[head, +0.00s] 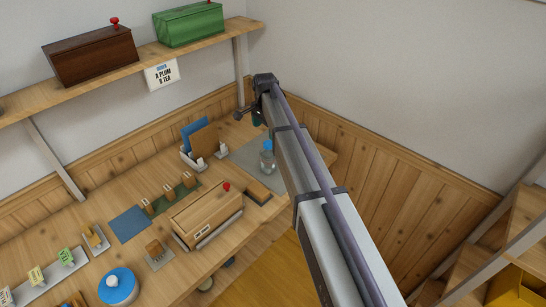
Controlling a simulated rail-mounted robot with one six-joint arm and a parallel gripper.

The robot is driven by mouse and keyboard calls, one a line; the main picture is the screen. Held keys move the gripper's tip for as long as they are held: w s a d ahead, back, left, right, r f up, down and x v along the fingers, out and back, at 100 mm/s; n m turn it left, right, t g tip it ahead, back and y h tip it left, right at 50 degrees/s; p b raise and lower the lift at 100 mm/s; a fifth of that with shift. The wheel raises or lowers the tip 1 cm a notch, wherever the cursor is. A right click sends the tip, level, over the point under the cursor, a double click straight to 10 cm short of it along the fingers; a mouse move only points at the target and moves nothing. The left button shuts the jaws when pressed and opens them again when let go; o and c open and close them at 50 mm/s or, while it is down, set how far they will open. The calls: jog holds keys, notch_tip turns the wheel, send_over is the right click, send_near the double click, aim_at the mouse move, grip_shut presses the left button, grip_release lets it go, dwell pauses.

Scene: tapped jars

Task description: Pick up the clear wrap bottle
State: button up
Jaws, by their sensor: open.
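A clear bottle with a blue cap (267,160) stands upright on a grey mat (246,155) near the right end of the wooden worktop. It is apart from my gripper. My gripper (249,117) is at the end of my raised arm, near the back corner of the room, above and behind the bottle in the picture. Its dark fingers are small here and look empty. My forearm runs down to the right, close beside the bottle in the picture. How high the gripper hangs over the worktop is hard to tell.
A holder with a blue and a brown panel (203,143) stands left of the bottle. A long wooden box with a red knob (207,214) is in front. A blue round lidded jar (118,286) is at front left. A shelf (130,68) holds two boxes above.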

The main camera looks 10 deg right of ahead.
aim_at(268, 149)
jog(key=f+b, duration=0.1)
jog(key=f, duration=0.1)
jog(key=f+b, duration=0.4)
jog(key=shift+w+d+f, duration=0.1)
jog(key=shift+w+d, duration=0.05)
jog(key=shift+d, duration=0.1)
jog(key=shift+d+b, duration=0.1)
jog(key=shift+b, duration=0.2)
notch_tip(268, 149, down, 5)
jog(key=b, duration=0.5)
jog(key=shift+f, duration=0.1)
jog(key=shift+r, duration=0.25)
jog(key=c, duration=1.6)
